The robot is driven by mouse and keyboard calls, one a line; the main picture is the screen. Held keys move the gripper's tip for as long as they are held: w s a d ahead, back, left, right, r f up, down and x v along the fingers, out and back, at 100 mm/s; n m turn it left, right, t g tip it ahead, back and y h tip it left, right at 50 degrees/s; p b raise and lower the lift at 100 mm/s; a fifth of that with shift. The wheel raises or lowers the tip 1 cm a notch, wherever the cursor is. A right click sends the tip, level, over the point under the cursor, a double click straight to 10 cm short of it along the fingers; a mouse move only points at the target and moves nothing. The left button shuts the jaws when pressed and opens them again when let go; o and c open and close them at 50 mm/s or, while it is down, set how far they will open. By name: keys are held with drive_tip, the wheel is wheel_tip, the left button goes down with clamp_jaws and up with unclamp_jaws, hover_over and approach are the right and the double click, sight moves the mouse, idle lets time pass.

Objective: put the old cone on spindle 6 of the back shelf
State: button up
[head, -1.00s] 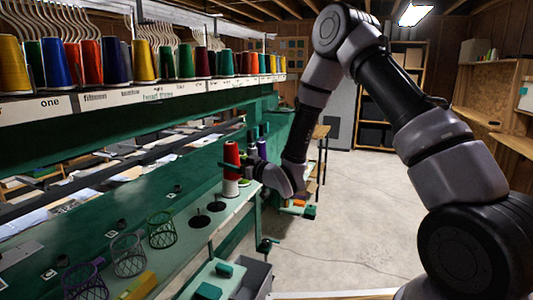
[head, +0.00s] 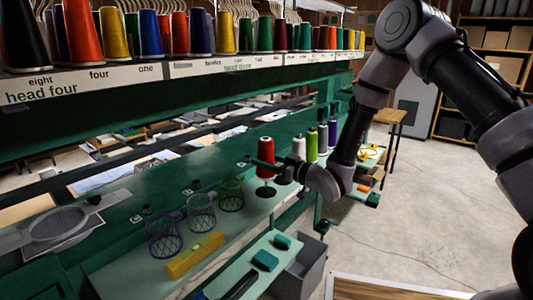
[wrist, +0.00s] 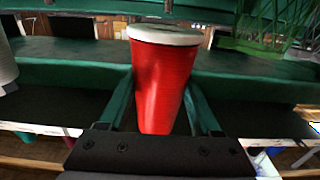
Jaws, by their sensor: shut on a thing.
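A red thread cone (head: 265,152) is held by my gripper (head: 268,167), above the lower green ledge in the head view. In the wrist view the red cone (wrist: 162,85) stands between my two green fingers, its wide pale end at the top of the picture. My gripper is shut on it. The back shelf (head: 225,66) runs across the top left of the head view with a row of coloured cones. Its label strip reads "eight", "four" and "one"; other labels are too small to read, and I cannot make out a six.
A dark disc (head: 265,192) on the ledge shows below the held cone. White, green and purple cones (head: 311,145) stand just right of my gripper. Wire baskets (head: 201,213), a yellow block (head: 195,254) and a hoop frame (head: 60,224) lie left. Open floor is at right.

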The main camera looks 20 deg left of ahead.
sight(272, 176)
drive_tip(key=shift+f, duration=2.4)
drive_tip(key=shift+f, duration=0.15)
drive_tip(key=shift+f, duration=0.15)
drive_tip(key=o, duration=1.6)
drive_tip(key=shift+d, duration=0.2)
